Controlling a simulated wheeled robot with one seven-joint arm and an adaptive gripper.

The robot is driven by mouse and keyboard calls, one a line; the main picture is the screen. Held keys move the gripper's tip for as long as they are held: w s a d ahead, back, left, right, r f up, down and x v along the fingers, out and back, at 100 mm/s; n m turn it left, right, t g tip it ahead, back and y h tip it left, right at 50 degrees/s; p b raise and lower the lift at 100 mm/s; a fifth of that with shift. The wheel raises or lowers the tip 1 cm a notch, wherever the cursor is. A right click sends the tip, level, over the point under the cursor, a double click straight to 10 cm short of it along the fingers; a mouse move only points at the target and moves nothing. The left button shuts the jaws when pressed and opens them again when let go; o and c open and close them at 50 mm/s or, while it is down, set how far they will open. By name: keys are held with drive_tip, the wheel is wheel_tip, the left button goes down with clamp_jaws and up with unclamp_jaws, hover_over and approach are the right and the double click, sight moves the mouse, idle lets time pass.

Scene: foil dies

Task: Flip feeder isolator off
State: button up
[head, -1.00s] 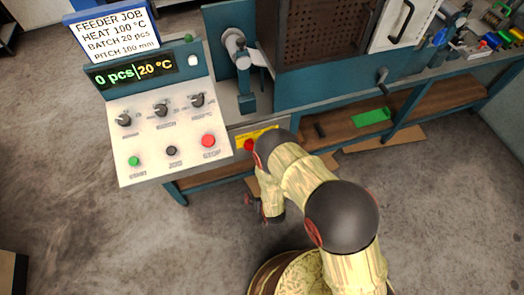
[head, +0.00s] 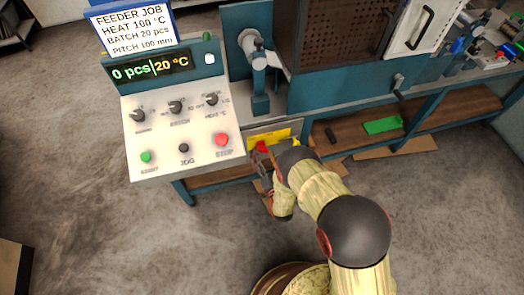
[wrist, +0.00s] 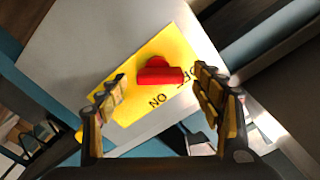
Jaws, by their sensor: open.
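The feeder isolator is a red rotary handle (wrist: 160,76) on a yellow plate (wrist: 130,112) marked ON and OFF, seen in the wrist view. The OFF label is partly hidden by a finger. My gripper (wrist: 160,92) is open, with one finger on each side of the red handle in the picture; I cannot tell whether either touches it.
The control panel (head: 190,168) has knobs, a green START, a black JOG and a red STOP button; its display reads 0 pcs, 20 °C. A job sign (head: 132,22) stands above it. A green item (head: 382,125) lies on the lower shelf.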

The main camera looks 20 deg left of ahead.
drive_tip(key=shift+b+x, duration=0.35)
drive_tip(key=shift+x, duration=1.1)
drive_tip(key=shift+c, duration=0.7)
drive_tip(key=c, duration=1)
